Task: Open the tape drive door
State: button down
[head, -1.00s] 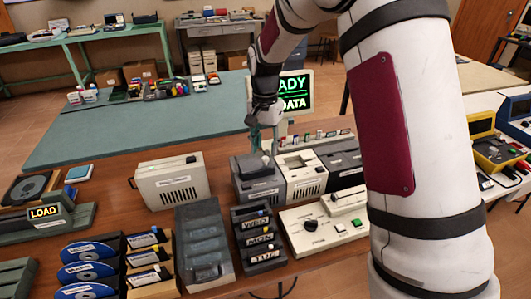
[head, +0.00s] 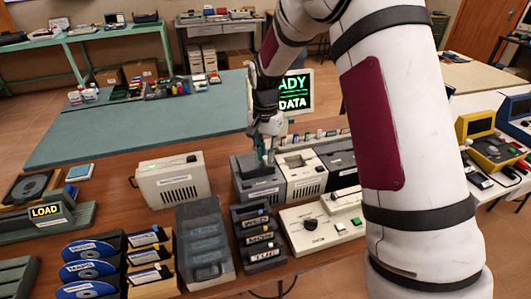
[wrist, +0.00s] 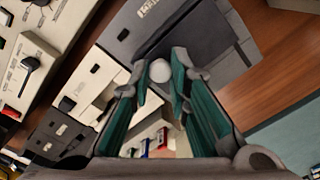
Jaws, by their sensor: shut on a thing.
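The dark grey drive unit (head: 262,187) stands at the left end of a row of three units on the brown table. Its dark top and front label also show in the wrist view (wrist: 150,35). A round white knob (wrist: 159,72) sits on that unit. My gripper (head: 266,158) reaches down from above to the unit's top. In the wrist view, its green-padded fingers (wrist: 165,88) are closed in on the knob from both sides. The fingers partly cover the knob. The door's outline is hard to make out, and it looks closed.
A cream unit with a window (head: 301,175) stands right beside the grey one, then another dark unit. A white case (head: 172,182) stands to the left with a gap. A dial panel (head: 320,224) and the day-labelled rack (head: 257,238) lie in front. A lit monitor (head: 297,92) stands behind.

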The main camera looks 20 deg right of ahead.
jog(key=w+b, duration=0.3)
jog(key=w, duration=0.1)
jog(key=shift+w+f, duration=0.1)
jog(key=shift+f, duration=0.05)
jog(key=shift+w+b, duration=0.4)
jog(key=shift+w, duration=0.3)
jog(key=shift+r, duration=0.2)
jog(key=c, duration=1.5)
grip_release()
notch_tip(320, 180, up, 12)
